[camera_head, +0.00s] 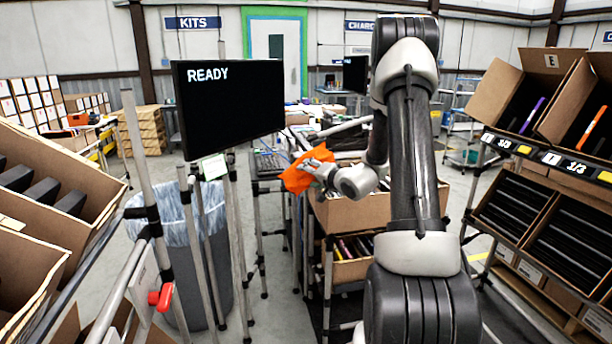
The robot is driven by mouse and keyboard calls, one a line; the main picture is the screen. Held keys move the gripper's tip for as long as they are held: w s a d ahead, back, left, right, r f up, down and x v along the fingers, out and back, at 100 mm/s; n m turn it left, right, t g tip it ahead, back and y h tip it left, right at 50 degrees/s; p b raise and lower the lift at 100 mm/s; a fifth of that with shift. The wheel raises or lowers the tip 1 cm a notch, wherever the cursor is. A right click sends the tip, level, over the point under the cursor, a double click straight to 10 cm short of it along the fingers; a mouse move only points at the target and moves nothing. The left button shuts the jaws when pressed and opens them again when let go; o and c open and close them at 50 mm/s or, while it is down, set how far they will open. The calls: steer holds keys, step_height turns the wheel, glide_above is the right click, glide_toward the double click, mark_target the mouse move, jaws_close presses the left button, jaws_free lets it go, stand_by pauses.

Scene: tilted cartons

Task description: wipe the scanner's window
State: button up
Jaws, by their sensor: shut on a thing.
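My gripper (318,166) is near the middle of the view, shut on an orange cloth (297,181). The cloth hangs in the air just right of and below the monitor and in front of the keyboard stand. The black monitor (232,104) reads "READY". A small white piece (214,167) sits below the monitor on the stand; I cannot tell whether it is the scanner. I cannot make out the scanner's window.
A lined grey bin (205,255) stands below the monitor among metal posts. Cartons (352,213) sit below my arm. Tilted cartons stand at left (60,190) and on a rack at right (545,85). A red clamp (161,297) juts out at lower left.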

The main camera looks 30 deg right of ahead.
steer(key=shift+s+d, duration=0.1)
steer(key=shift+d, duration=0.65)
steer(key=shift+a, duration=0.1)
steer(key=shift+w+a+r, duration=0.1)
steer(key=shift+w+a, duration=0.25)
steer(key=shift+a, duration=0.55)
steer(key=shift+w+a+r, duration=0.1)
steer(key=shift+w+a, duration=0.25)
steer(key=shift+a, duration=0.5)
steer(key=shift+c, duration=0.3)
steer(key=shift+s+a+f, duration=0.1)
steer(key=shift+s+a, duration=0.2)
steer(key=shift+s, duration=0.65)
steer(key=shift+s+a, duration=0.25)
steer(key=shift+s, duration=0.75)
steer(key=shift+s+a+f, duration=0.1)
steer(key=shift+s+a, duration=0.2)
steer(key=shift+s, duration=0.65)
steer(key=s, duration=0.3)
steer(key=shift+a, duration=0.4)
